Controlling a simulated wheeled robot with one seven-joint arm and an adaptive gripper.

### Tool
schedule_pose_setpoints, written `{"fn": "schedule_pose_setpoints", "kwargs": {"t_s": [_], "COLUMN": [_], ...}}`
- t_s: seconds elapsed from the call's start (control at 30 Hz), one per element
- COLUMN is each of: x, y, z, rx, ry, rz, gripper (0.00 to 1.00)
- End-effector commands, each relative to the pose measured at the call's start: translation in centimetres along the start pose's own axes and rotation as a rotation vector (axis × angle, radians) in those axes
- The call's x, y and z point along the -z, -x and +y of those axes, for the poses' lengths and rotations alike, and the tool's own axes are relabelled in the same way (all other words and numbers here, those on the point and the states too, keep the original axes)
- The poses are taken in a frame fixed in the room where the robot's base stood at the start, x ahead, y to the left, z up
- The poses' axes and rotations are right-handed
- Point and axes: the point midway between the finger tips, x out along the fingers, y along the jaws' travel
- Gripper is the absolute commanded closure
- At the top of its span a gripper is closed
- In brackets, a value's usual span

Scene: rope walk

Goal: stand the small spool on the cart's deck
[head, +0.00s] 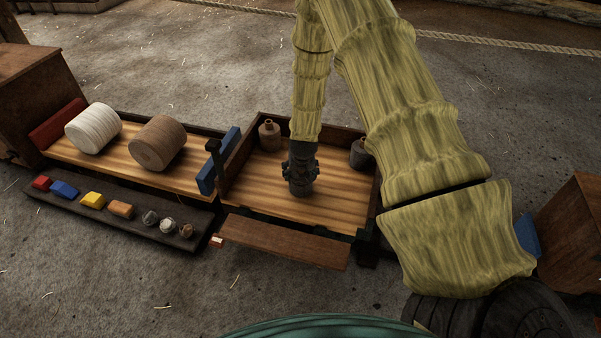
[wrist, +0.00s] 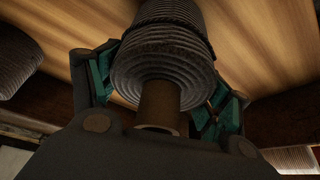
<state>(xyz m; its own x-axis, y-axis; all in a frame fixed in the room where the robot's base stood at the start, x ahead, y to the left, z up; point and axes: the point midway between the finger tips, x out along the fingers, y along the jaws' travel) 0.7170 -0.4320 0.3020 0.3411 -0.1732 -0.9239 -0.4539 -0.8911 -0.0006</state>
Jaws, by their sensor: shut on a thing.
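My gripper (head: 301,185) points down over the light wooden deck (head: 250,180) of the walled cart section. In the wrist view, its teal-padded fingers (wrist: 168,95) are shut on the small spool (wrist: 160,70), a grey-brown ribbed winding on a brown tube whose end faces the camera. The head view hides most or all of this spool behind the gripper. The deck's planks lie behind the spool in the wrist view; I cannot tell whether its far end touches them.
A brown spool (head: 269,136) stands at the deck's back left, a dark grey one (head: 359,153) at its right. Two large spools, white (head: 93,128) and brown (head: 157,143), lie on the left section. A dark board (head: 130,215) in front holds several coloured blocks and small lumps.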

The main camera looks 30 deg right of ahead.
Motion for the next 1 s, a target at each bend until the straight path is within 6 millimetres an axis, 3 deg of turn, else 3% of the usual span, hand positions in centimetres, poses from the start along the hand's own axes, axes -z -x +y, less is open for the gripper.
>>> {"fn": "schedule_pose_setpoints", "kwargs": {"t_s": [0.1, 0.13, 0.23, 0.67, 1.0], "x": [-0.1, -0.1, -0.1, 0.0, 0.2], "y": [-0.2, -0.2, -0.2, 0.0, 5.2], "z": [0.0, 0.0, 0.0, 0.0, 0.0], "rx": [0.0, 0.0, 0.0, 0.0, 0.0], "ry": [0.0, 0.0, 0.0, 0.0, 0.001], "rz": [0.0, -0.001, -0.001, 0.0, 0.0], "gripper": [0.56, 0.17, 0.01, 0.01, 0.01]}}
